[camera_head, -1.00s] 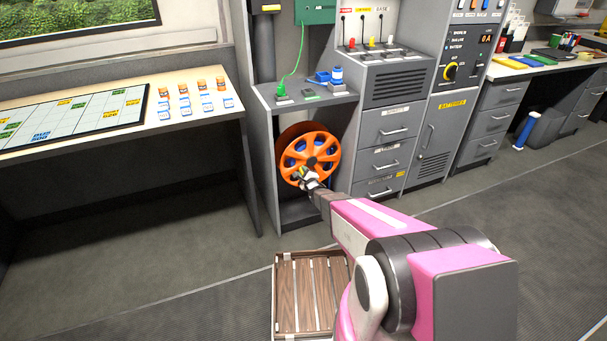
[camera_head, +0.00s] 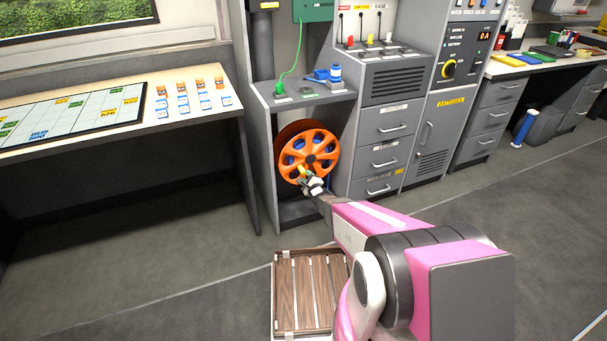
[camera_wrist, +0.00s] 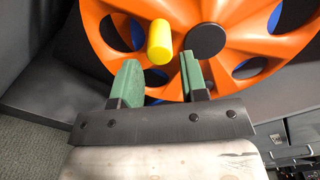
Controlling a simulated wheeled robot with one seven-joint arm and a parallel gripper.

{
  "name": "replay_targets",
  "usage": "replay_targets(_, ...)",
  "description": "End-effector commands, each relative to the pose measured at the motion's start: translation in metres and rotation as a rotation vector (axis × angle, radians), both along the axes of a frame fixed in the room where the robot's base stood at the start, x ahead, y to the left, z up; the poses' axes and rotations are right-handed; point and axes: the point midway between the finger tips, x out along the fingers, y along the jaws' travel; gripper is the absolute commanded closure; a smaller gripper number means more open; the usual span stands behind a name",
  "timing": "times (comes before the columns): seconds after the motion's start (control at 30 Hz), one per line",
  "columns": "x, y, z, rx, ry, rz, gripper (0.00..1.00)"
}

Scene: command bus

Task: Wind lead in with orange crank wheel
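The orange crank wheel (camera_head: 322,143) stands upright in the open bay under the small grey counter. Blue lead shows through its holes. In the wrist view the wheel (camera_wrist: 262,52) fills the top, with a black hub (camera_wrist: 206,41) and a yellow crank handle (camera_wrist: 159,42) sticking out left of the hub. My gripper (camera_head: 309,180) is at the wheel's lower front. In the wrist view its two green fingers (camera_wrist: 158,80) are apart, with the handle just beyond and between their tips. Nothing is seen clamped; whether the fingers touch the handle I cannot tell.
A green plug and cable (camera_head: 279,88) sit on the counter above the wheel. Grey drawers (camera_head: 386,155) stand right of the bay, and a map table (camera_head: 200,128) stands left.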

Motion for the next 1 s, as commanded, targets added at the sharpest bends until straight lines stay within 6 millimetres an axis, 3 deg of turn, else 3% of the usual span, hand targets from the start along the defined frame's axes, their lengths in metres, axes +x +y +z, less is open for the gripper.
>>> replay_targets(0.1, -0.026, -0.007, 0.001, -0.001, 0.003, -0.001, 0.60)
replay_targets(0.3, -0.046, -0.014, 0.000, 0.001, 0.002, 0.000, 0.60)
replay_targets(0.73, -0.047, -0.015, 0.000, -0.031, -0.009, 0.001, 0.60)
replay_targets(0.87, -0.047, -0.015, 0.000, -0.157, -0.050, 0.001, 0.60)
replay_targets(1.0, -0.047, -0.015, -0.001, -0.395, -0.129, 0.001, 0.60)
